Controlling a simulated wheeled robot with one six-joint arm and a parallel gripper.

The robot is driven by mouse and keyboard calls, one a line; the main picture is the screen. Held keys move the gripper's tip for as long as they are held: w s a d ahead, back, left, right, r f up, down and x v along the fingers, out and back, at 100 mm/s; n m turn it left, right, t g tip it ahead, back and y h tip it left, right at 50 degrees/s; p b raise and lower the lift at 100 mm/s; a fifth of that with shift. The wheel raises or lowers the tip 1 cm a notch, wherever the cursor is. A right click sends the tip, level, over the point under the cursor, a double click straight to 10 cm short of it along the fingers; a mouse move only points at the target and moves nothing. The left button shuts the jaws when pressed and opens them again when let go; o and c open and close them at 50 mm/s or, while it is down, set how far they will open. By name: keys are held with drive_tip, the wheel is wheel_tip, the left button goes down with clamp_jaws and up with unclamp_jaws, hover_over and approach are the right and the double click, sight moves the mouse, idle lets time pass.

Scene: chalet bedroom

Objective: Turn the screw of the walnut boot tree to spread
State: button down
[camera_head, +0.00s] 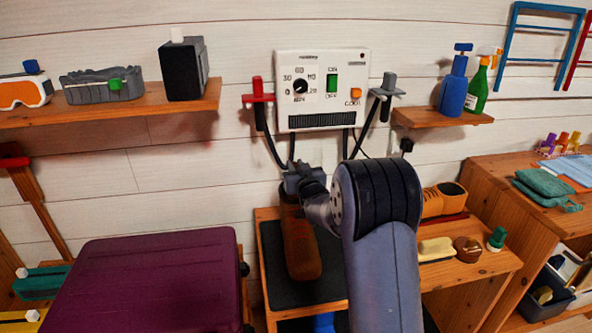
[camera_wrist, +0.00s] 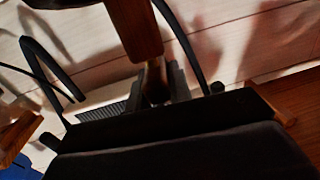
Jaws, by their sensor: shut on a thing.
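A brown boot (camera_head: 302,245) stands on a dark mat (camera_head: 275,262) on the wooden bench, in the middle of the head view. My gripper (camera_head: 300,182) is at the top of the boot, shut at its opening, where the boot tree sits. My gripper and arm hide most of the boot tree and its screw, so the exact grip point cannot be made out. The wrist view is dark; a brown wooden piece (camera_wrist: 137,28) comes down from its top edge. I cannot tell how far the tree is spread.
A wall heater panel (camera_head: 322,80) with hooks and black hoses is just behind. A purple case (camera_head: 150,280) stands left of the bench. On the right are another shoe (camera_head: 445,198), a brush (camera_head: 437,247) and a green-topped bottle (camera_head: 496,239). Shelves hold goggles, a black box and spray bottles.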

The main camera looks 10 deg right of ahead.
drive_tip(key=h+b, duration=0.1)
drive_tip(key=b, duration=0.2)
drive_tip(key=shift+f+m, duration=0.2)
drive_tip(key=shift+m, duration=0.2)
drive_tip(key=shift+r+m+h+b, duration=0.2)
drive_tip(key=shift+m+h+b, duration=0.1)
drive_tip(key=shift+h+b, duration=0.35)
drive_tip(key=c, duration=1.3)
unclamp_jaws()
drive_tip(key=shift+s, duration=0.15)
drive_tip(key=s, duration=1)
drive_tip(key=shift+s+a, duration=0.1)
drive_tip(key=shift+s, duration=0.2)
drive_tip(key=shift+w, duration=0.1)
